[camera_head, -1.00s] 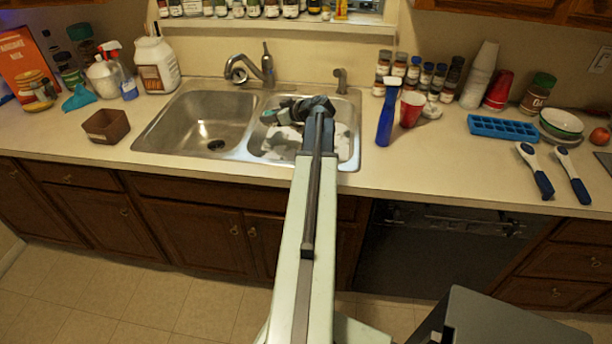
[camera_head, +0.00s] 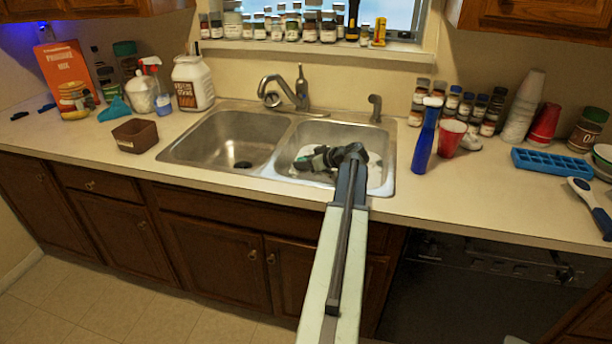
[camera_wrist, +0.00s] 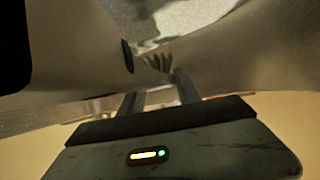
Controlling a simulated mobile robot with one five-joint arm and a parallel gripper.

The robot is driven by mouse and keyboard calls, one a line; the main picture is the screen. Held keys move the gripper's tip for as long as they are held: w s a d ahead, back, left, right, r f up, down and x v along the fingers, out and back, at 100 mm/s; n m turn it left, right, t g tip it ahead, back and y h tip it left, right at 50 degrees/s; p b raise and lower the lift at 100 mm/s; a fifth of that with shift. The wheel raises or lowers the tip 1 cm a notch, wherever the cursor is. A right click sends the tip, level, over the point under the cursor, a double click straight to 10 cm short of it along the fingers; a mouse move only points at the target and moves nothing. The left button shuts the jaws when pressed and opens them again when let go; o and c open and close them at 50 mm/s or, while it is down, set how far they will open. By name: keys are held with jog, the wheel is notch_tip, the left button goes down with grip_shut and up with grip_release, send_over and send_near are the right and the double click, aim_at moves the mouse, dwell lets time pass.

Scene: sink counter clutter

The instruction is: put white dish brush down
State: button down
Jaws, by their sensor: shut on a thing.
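My gripper (camera_head: 318,158) hangs low over the right sink basin (camera_head: 378,180), at the end of my outstretched arm. It also shows in the wrist view (camera_wrist: 146,62), with its fingers reaching down between the basin walls. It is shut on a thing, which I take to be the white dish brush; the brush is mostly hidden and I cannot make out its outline. A whitish, grey-patched thing lies below in the basin and shows in the wrist view near the fingers. I cannot tell whether the held thing touches the basin floor.
The left basin (camera_head: 215,145) looks empty. The faucet (camera_head: 290,95) stands behind. A brown box (camera_head: 136,135) stands left. A white-and-blue utensil (camera_head: 588,205) lies at the far right.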

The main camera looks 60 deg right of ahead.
aim_at(308, 170)
jog(key=shift+f+b, duration=1.95)
jog(key=shift+f, duration=0.3)
jog(key=c, duration=0.9)
grip_release()
jog(key=shift+s+a, duration=0.1)
jog(key=shift+o, duration=0.2)
jog(key=shift+r, duration=0.1)
jog(key=shift+r+p, duration=0.35)
jog(key=shift+p, duration=0.15)
jog(key=p+v, duration=0.2)
jog(key=v, duration=0.1)
jog(key=p+v, duration=0.2)
jog(key=v, duration=0.2)
jog(key=shift+r, duration=0.35)
jog(key=shift+s, duration=0.1)
jog(key=shift+f, duration=0.1)
